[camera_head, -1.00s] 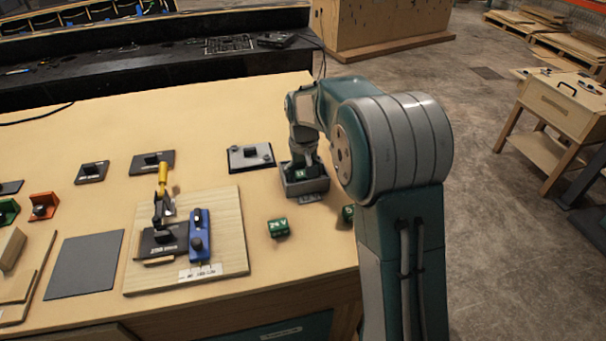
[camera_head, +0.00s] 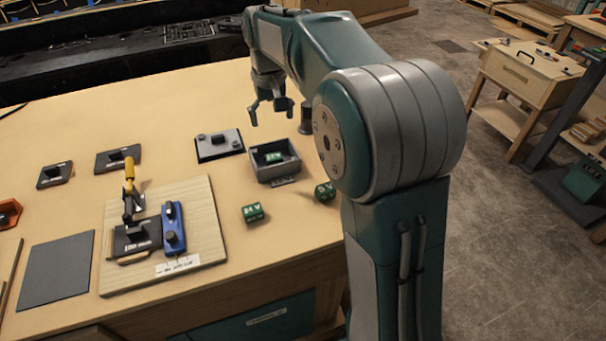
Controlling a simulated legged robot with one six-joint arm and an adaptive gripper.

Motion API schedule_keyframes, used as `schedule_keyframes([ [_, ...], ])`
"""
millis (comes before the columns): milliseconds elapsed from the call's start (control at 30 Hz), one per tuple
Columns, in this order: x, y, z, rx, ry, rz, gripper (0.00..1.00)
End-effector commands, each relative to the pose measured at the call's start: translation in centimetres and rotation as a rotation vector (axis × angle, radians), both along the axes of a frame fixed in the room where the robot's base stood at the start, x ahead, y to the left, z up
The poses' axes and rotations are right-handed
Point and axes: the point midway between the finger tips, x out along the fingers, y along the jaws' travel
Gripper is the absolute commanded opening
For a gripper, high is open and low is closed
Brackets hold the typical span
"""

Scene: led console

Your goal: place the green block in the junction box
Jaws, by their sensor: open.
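The grey junction box (camera_head: 281,173) stands open-topped on the table near its right side. A green block (camera_head: 273,157) lies inside it. A second green block (camera_head: 253,212), marked 24 V, lies on the table in front of the box. A third green block (camera_head: 325,191) lies to the right, close to my arm. My gripper (camera_head: 270,122) is open and empty, raised above and behind the box, apart from the block inside.
A dark plate with a grey top (camera_head: 219,143) sits left of the box. A wooden board (camera_head: 208,226) carries a yellow-handled lever switch (camera_head: 129,178) and a blue module (camera_head: 173,228). A dark cylinder (camera_head: 306,118) stands behind the box. A grey mat (camera_head: 56,270) lies at left.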

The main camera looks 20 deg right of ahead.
Motion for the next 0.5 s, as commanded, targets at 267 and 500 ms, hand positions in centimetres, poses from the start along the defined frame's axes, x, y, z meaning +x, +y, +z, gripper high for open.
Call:
schedule_keyframes([
  [267, -5.8, 0.0, 3.0, 0.0, -0.097, 0.0, 0.93],
  [500, -10.9, 0.0, 4.1, 0.0, -0.175, 0.0, 0.93],
])
